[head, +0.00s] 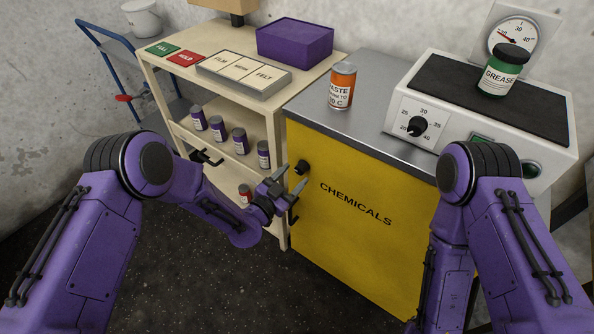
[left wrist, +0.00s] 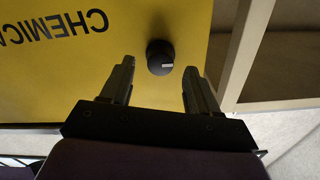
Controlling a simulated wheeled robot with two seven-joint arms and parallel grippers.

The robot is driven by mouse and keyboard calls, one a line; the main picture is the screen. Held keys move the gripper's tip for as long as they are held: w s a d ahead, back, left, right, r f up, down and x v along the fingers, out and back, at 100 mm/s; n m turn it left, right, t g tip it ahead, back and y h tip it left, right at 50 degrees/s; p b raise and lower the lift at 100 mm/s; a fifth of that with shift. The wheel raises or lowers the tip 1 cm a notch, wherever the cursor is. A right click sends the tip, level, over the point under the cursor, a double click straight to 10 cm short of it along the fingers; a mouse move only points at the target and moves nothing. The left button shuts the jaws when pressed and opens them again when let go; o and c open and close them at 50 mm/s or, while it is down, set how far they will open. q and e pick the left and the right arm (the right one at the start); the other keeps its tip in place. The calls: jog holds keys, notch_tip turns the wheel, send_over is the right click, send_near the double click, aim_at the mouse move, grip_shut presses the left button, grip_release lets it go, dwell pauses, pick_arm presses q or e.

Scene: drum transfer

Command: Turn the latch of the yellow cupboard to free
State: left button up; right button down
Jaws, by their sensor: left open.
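The yellow cupboard (head: 345,225) is marked CHEMICALS and its door is shut. Its latch, a round black knob (head: 302,167), sits near the top left corner of the door. In the left wrist view the knob (left wrist: 159,52) shows a short white mark on its face, toward the lower right. My left gripper (head: 292,181) is open and empty, in front of the door. In the left wrist view its fingertips (left wrist: 158,70) stand apart on either side of the knob's line, with the knob just beyond them. My right arm shows, but its gripper is out of view.
An orange paste can (head: 341,87) stands on the grey cupboard top. A white heater (head: 452,126) with a green grease can (head: 503,72) stands to the right. A wooden shelf (head: 160,62) on the left holds several purple cans and a purple box (head: 295,42).

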aim_at(302, 166)
pick_arm(q)
jog(key=shift+x, duration=1.45)
jog(key=c, duration=1)
jog(key=shift+f, duration=0.1)
jog(key=shift+c, duration=0.2)
jog(key=n+b, duration=0.1)
jog(key=n, duration=0.2)
jog(key=shift+f+b, duration=0.1)
jog(key=shift+b, duration=0.3)
jog(key=n+b, duration=0.2)
jog(key=n, duration=0.3)
jog(key=shift+a, duration=0.1)
jog(key=n+b, duration=0.2)
jog(key=n, duration=0.3)
jog(key=shift+n, duration=0.4)
jog(key=shift+n+b, duration=0.75)
jog(key=shift+n, duration=1.25)
